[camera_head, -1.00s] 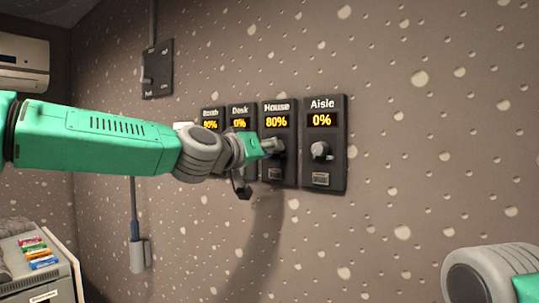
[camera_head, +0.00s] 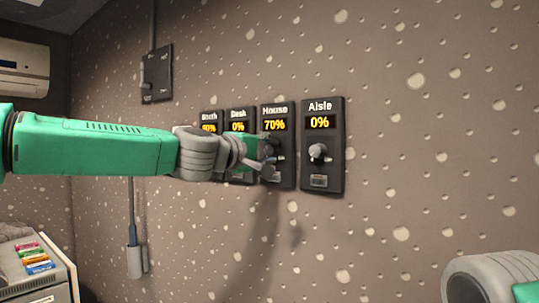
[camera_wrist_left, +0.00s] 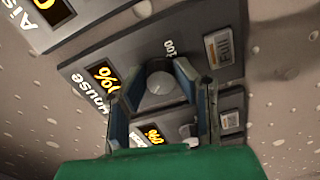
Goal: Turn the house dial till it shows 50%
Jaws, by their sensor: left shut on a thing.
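The House panel (camera_head: 289,174) is a dark plate on the wall, and its amber display (camera_head: 276,124) reads 70%. My left gripper (camera_head: 274,154) is at the panel, shut on the house dial. In the left wrist view the grey round dial (camera_wrist_left: 160,83) sits between the two fingers of my left gripper (camera_wrist_left: 158,90). In the head view my fingers mostly hide the dial. My right gripper is not in view.
The Aisle panel (camera_head: 335,170) at right reads 0%, with a protruding knob (camera_head: 319,153). The Desk panel (camera_head: 240,113) reads 0%; another panel (camera_head: 209,115) beside it is partly hidden. A wall switch box (camera_head: 157,72) hangs upper left. The wall right of the panels is clear.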

